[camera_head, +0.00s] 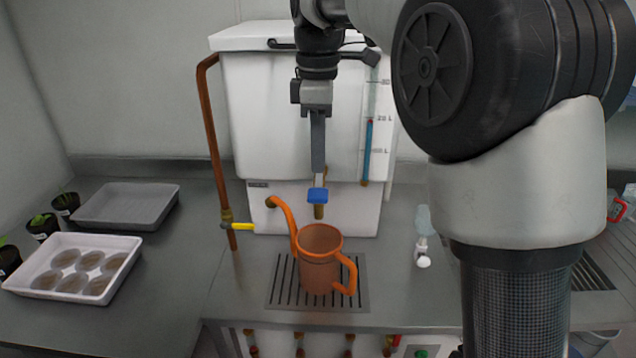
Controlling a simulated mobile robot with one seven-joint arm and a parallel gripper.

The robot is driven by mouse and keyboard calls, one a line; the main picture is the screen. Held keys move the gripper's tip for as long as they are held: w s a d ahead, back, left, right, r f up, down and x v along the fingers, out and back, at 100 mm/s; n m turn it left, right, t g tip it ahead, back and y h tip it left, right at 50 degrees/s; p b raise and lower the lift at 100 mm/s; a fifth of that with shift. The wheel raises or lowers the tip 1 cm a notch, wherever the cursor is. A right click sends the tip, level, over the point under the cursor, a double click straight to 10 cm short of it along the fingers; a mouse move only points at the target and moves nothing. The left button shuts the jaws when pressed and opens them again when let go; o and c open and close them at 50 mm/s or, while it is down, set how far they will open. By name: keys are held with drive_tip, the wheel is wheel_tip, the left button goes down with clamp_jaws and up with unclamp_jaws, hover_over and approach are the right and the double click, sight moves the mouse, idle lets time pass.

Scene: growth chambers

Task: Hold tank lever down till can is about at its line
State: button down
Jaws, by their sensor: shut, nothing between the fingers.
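The white tank (265,110) stands at the back of the counter, with a sight tube (367,140) on its right front showing a blue column against marked lines. The blue tank lever (318,195) sits above a brass spout (319,212) low on the tank front. An orange can (319,262) stands upright on the drain grate below the spout; its fill line and water level cannot be made out. My gripper (318,172) is shut, pointing down just above the lever; whether it touches the lever cannot be told.
A copper pipe with a yellow valve handle (243,227) stands left of the tank. A white tray with several dishes (95,295), a grey tray (128,222) and potted seedlings (43,226) are at left. A small bottle (423,222) stands right of the can.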

sight(318, 196)
wheel_tip(318, 196, down, 5)
drive_tip(key=shift+f, duration=0.1)
idle(0.4)
drive_tip(key=f+b, duration=0.1)
drive_tip(key=b, duration=0.1)
drive_tip(key=t+b, duration=0.1)
drive_tip(key=b, duration=0.1)
drive_tip(key=shift+s+f, duration=0.2)
drive_tip(key=shift+f, duration=0.2)
drive_tip(key=f+t+b, duration=0.1)
drive_tip(key=b, duration=0.2)
drive_tip(key=f+t+b, duration=0.1)
drive_tip(key=t+b, duration=0.1)
drive_tip(key=b, duration=0.1)
drive_tip(key=shift+s, duration=0.35)
drive_tip(key=shift+w+r+p, duration=0.1)
drive_tip(key=shift+r+p, duration=0.35)
drive_tip(key=shift+r, duration=0.05)
idle(5.0)
